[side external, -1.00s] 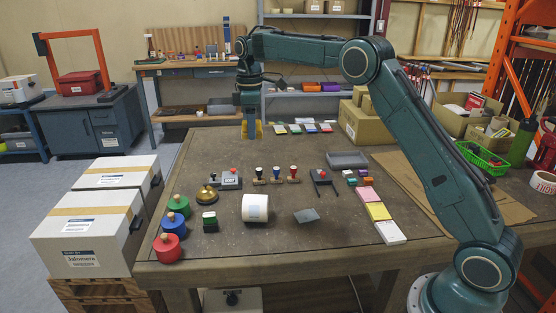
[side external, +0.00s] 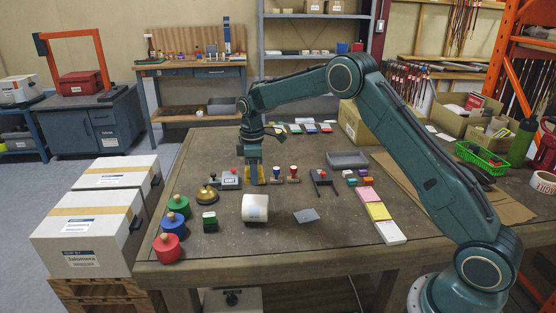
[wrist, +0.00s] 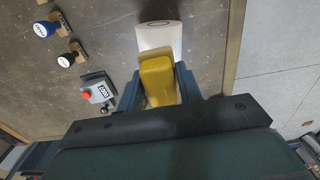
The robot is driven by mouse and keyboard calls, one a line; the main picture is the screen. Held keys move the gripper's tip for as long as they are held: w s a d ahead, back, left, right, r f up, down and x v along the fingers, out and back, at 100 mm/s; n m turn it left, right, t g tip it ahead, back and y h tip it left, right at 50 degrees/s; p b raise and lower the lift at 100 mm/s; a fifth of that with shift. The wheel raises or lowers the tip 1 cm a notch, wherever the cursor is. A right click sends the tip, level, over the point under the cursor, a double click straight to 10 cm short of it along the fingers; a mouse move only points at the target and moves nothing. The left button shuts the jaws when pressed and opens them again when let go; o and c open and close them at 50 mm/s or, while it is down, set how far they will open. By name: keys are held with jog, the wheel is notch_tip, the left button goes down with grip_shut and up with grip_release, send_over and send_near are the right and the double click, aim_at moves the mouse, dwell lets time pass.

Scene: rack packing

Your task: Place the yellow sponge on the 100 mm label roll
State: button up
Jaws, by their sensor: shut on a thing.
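The yellow sponge (side external: 253,175) is held upright between the fingers of my gripper (side external: 253,167), above the table. In the wrist view, the yellow sponge (wrist: 158,82) sits between the two blue-grey fingers (wrist: 158,92), and my gripper is shut on it. The white label roll (side external: 255,208) lies on its side on the table, nearer the camera than my gripper. In the wrist view, the label roll (wrist: 160,36) is just beyond the sponge, partly hidden by it. The sponge looks apart from the roll; the exact height gap is hard to tell.
Two upright stamps (side external: 284,174) stand right of my gripper. Red, green and blue knobbed weights (side external: 168,247) line the left edge. A grey plate (side external: 306,215) lies right of the roll.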

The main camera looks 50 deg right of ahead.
aim_at(255, 197)
jog(key=shift+f, duration=2.8)
jog(key=shift+f, duration=0.15)
jog(key=o, duration=1)
jog(key=shift+c, duration=0.2)
jog(key=shift+r, duration=0.2)
notch_tip(255, 197, up, 11)
jog(key=shift+f, duration=0.15)
jog(key=shift+r, duration=0.65)
